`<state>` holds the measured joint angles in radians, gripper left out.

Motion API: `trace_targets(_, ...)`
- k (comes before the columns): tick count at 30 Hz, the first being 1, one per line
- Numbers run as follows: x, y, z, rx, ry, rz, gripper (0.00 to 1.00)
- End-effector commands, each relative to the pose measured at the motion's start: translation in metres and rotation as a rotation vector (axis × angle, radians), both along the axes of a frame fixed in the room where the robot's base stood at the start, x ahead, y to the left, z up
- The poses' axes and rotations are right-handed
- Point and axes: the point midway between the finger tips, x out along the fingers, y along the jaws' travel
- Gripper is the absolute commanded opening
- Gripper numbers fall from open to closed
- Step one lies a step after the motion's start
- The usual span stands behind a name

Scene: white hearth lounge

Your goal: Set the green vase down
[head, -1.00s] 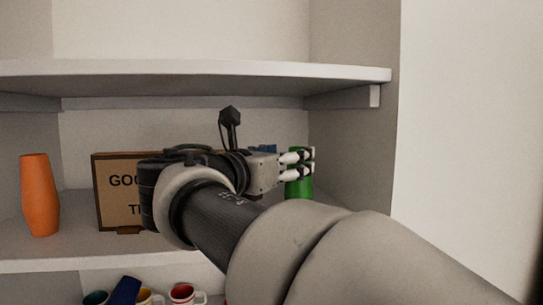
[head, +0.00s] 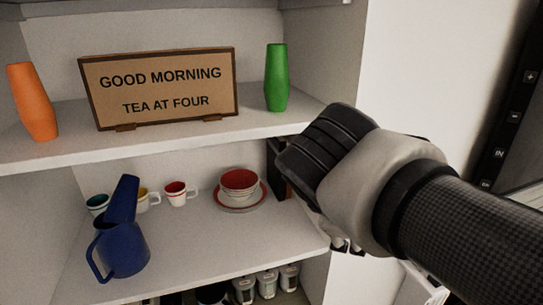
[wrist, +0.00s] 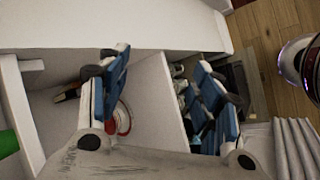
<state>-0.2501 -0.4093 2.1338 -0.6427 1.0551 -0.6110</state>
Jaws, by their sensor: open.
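The green vase (head: 277,78) stands upright on the upper shelf (head: 215,133), to the right of the sign. Nothing is touching it. Its green side also shows at the left edge of the wrist view (wrist: 8,144). My gripper (wrist: 163,85) is open and empty, with its blue-padded fingers apart. In the head view it is lower and to the right of the vase, near the shelf unit's right side, and my wrist hides most of it.
A framed sign (head: 160,88) and an orange vase (head: 33,101) share the upper shelf. Below are a blue watering can (head: 122,245), several mugs (head: 175,193) and stacked red-rimmed bowls (head: 239,183). The shelf unit's right side panel is close to my wrist.

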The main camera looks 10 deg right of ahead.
Motion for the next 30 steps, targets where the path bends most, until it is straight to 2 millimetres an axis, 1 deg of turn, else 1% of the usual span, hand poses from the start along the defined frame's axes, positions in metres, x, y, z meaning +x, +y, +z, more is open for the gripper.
trace_targets(1, -0.034, -0.002, -0.027, 0.18, -0.026, -0.159, 0.59)
trace_targets(3, -0.069, 0.008, -0.059, 0.409, -0.056, -0.37, 0.59)
trace_targets(6, -0.103, 0.025, -0.091, 0.658, -0.086, -0.619, 0.59)
trace_targets(9, -0.121, 0.038, -0.109, 0.81, -0.103, -0.786, 0.59)
trace_targets(13, -0.128, 0.046, -0.117, 0.887, -0.111, -0.873, 0.59)
trace_targets(20, -0.128, 0.047, -0.117, 0.891, -0.109, -0.877, 0.59)
trace_targets(23, -0.128, 0.047, -0.12, 0.889, -0.109, -0.875, 0.59)
trace_targets(26, -0.128, 0.047, -0.131, 0.889, -0.108, -0.874, 0.59)
trace_targets(29, -0.128, 0.047, -0.151, 0.888, -0.108, -0.874, 0.59)
trace_targets(30, -0.128, 0.047, -0.162, 0.888, -0.108, -0.874, 0.59)
